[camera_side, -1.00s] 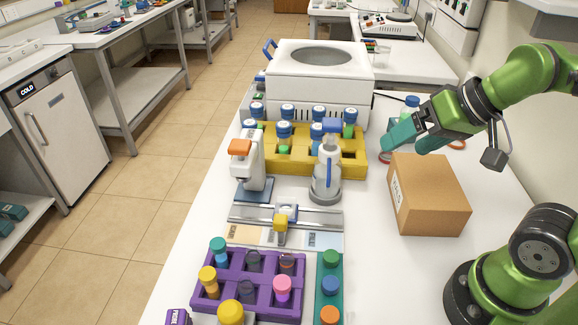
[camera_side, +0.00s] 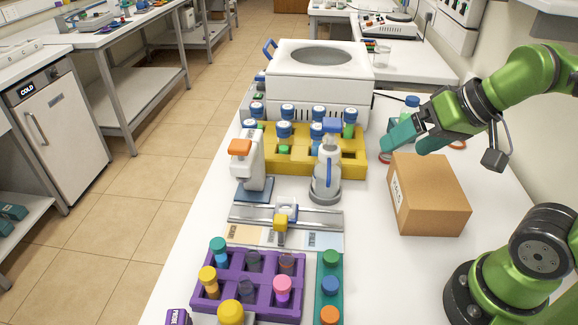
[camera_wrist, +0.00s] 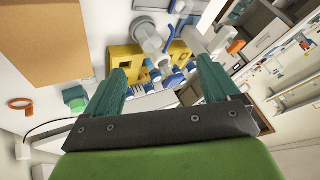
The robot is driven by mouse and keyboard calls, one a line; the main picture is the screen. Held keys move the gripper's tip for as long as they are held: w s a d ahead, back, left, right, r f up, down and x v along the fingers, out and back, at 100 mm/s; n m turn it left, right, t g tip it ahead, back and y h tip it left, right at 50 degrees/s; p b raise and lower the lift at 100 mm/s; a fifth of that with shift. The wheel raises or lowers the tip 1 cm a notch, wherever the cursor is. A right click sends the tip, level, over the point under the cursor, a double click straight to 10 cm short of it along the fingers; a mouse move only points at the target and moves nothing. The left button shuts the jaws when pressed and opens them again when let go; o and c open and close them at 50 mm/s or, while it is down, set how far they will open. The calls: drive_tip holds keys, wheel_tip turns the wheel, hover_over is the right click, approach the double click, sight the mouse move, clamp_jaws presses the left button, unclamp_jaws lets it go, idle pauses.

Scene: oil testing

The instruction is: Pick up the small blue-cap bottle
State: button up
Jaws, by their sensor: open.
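Several white-and-blue-capped bottles (camera_side: 284,131) stand upright in a yellow rack (camera_side: 354,171) in front of the white centrifuge-like machine. They differ little in size, so I cannot tell which is the small one. Another blue-capped bottle (camera_side: 411,103) stands behind my gripper, partly hidden by it. My gripper (camera_side: 390,148) has teal fingers and hangs right of the rack, above and behind the cardboard box. In the wrist view my gripper (camera_wrist: 162,70) is open and empty. The yellow rack (camera_wrist: 122,54) and some blue caps show beyond the gap between its fingers.
A purple rack (camera_side: 240,290) is in front.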

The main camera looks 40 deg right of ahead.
drive_tip(key=m+g+h, duration=0.2)
drive_tip(key=m+g, duration=0.2)
drive_tip(key=m, duration=2)
approach(408, 111)
wheel_tip(408, 111, up, 3)
drive_tip(key=s, duration=0.3)
wheel_tip(408, 111, up, 2)
drive_tip(key=w+d+m, duration=0.2)
drive_tip(key=m, duration=0.6)
drive_tip(key=x, duration=1.6)
drive_tip(key=shift+w, duration=0.1)
